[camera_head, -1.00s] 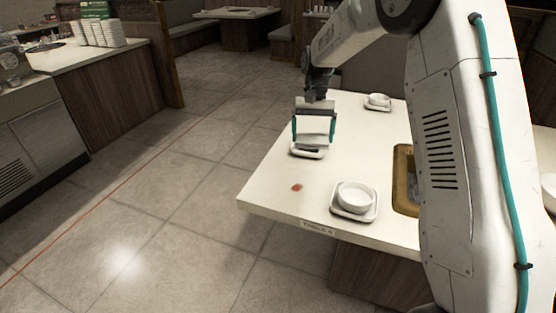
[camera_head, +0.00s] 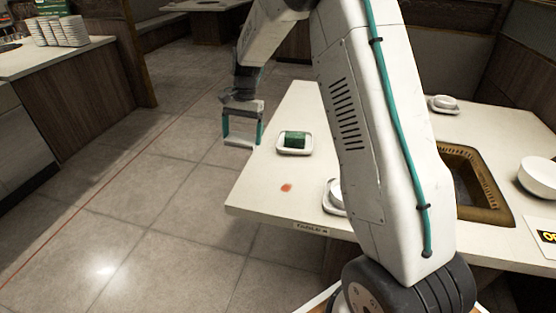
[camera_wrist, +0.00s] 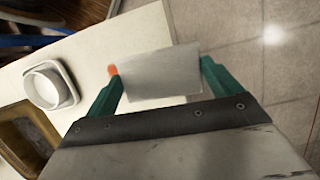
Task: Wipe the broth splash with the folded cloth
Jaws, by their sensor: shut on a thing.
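My gripper (camera_head: 242,138) is shut on a pale grey folded cloth, held flat between its two green fingers. The cloth (camera_wrist: 163,75) fills the gap between the fingers in the wrist view. In the head view my gripper is in the air, left of the table's edge in the picture. The broth splash (camera_head: 286,188) is a small orange-red spot on the cream tabletop, below and right of my gripper in the picture. In the wrist view the splash (camera_wrist: 113,69) shows beside the left fingertip, partly hidden. Any contact between cloth and table cannot be seen.
A dark green block (camera_head: 294,139) sits on a small white tray (camera_head: 284,151). A white bowl on a saucer (camera_wrist: 49,86) stands near the splash, partly hidden by my arm in the head view. A brown-rimmed well (camera_head: 490,212) is set in the table (camera_head: 262,193).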

